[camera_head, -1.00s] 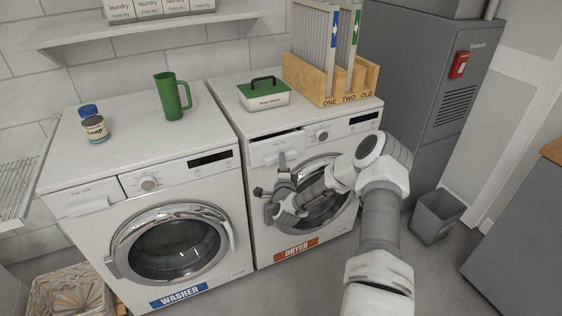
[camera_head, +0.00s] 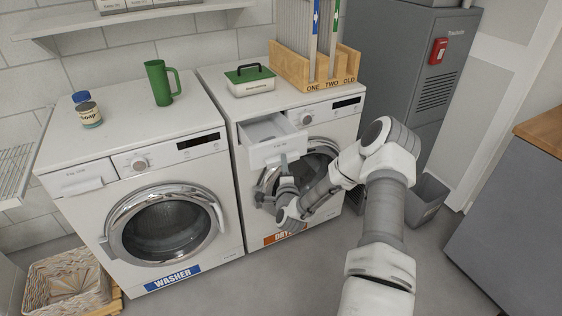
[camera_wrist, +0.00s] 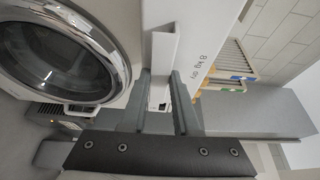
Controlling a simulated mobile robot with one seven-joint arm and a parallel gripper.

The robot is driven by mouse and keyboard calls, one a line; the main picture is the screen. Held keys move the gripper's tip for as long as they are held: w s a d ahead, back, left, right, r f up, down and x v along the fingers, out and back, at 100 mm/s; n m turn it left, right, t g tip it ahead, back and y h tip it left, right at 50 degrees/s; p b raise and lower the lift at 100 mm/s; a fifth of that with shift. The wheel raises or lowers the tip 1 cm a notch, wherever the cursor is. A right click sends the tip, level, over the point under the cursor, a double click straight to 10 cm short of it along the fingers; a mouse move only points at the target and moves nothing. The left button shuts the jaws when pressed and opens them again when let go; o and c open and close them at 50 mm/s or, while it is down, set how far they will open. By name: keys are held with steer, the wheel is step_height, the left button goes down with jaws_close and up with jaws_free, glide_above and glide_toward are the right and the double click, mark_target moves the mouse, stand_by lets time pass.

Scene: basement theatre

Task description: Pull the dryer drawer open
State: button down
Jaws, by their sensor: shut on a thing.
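The white dryer (camera_head: 222,108) stands to the right of the washer. Its drawer (camera_head: 277,148) at the top left of the front is pulled out, and its hollow inside shows from above. My gripper (camera_head: 284,160) is at the drawer front from below. In the wrist view, my gripper (camera_wrist: 158,92) has its two grey fingers on either side of the white handle lip of the drawer (camera_wrist: 163,50), shut on it. The dryer's round door is closed and partly hidden behind my arm.
The washer (camera_head: 75,150) has a closed door and drawer. A green mug (camera_head: 160,84), soap jar (camera_head: 89,113), green-lidded box (camera_head: 250,80) and wooden filter rack (camera_head: 290,72) stand on top. A basket (camera_head: 68,280) and grey bin (camera_head: 426,200) are on the floor.

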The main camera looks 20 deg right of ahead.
steer(key=shift+s+f, duration=0.2)
steer(key=shift+s, duration=0.75)
steer(key=shift+s+f, duration=0.2)
steer(key=shift+s, duration=0.7)
steer(key=c, duration=0.8)
jaws_free()
steer(key=shift+o, duration=0.4)
steer(key=shift+w+r, duration=0.1)
steer(key=shift+r, duration=0.1)
steer(key=p+v, duration=0.1)
steer(key=v, duration=1.6)
steer(key=shift+s, duration=0.25)
steer(key=shift+w, duration=0.1)
